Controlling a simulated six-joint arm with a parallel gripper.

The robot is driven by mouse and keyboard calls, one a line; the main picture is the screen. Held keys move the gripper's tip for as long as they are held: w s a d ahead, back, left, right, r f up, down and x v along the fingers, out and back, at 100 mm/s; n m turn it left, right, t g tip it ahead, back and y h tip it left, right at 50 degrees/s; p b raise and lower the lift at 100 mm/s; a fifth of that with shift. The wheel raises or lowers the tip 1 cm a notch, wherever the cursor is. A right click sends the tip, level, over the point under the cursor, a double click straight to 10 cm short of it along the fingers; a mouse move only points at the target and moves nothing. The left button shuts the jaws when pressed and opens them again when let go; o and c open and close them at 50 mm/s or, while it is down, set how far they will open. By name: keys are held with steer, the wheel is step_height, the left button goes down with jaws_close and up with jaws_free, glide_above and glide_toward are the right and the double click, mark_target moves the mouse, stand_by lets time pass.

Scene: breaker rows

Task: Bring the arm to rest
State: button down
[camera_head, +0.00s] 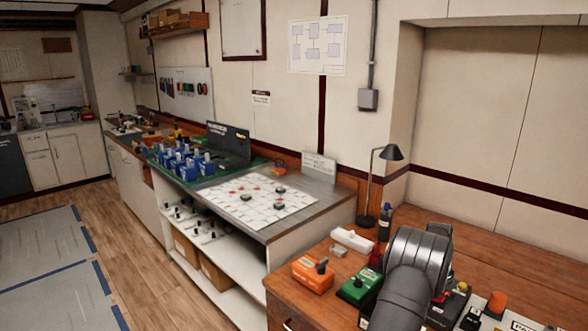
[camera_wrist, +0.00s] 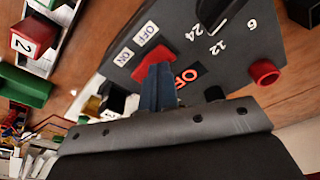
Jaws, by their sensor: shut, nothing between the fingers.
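My gripper (camera_wrist: 158,88) shows in the wrist view as dark blue-grey fingers, shut together with nothing held. The fingertips overlap a dark grey switch panel (camera_wrist: 190,45) marked ON, OFF, 24, 12 and 6; I cannot tell whether they touch it. A red knob (camera_wrist: 264,72) is on the panel's right, and a black lever or knob is at its top. In the head view my dark grey arm rises over the wooden bench at bottom right; the gripper itself is hidden there.
The wooden bench (camera_head: 285,297) holds an orange box (camera_head: 313,273), a green box (camera_head: 358,287), a white block (camera_head: 352,240) and a black lamp (camera_head: 391,153). Beyond it, a counter carries a white board (camera_head: 262,198) and several blue breakers (camera_head: 185,160). The floor at left is open.

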steer(key=s+r+n+t, duration=0.1)
steer(key=s+r+n, duration=0.2)
steer(key=r, duration=0.6)
steer(key=s+r+n+t, duration=0.1)
steer(key=s+r+n, duration=0.2)
steer(key=r, duration=0.6)
steer(key=shift+s+r+n+t+y, duration=0.3)
steer(key=shift+s+r+y, duration=0.1)
steer(key=shift+s, duration=0.6)
steer(key=c, duration=1.9)
jaws_free()
steer(key=shift+c, duration=0.2)
steer(key=o, duration=1.9)
steer(key=s+r, duration=0.2)
steer(key=s, duration=0.1)
steer(key=s+r+h, duration=0.1)
steer(key=s+r, duration=0.1)
steer(key=s, duration=0.1)
steer(key=s+d+r+h, duration=0.1)
steer(key=s+r, duration=0.1)
steer(key=s, duration=0.1)
steer(key=shift+s+r, duration=0.15)
steer(key=shift+r, duration=0.05)
steer(key=shift+o, duration=0.2)
steer(key=x, duration=0.9)
steer(key=shift+d+f, duration=0.3)
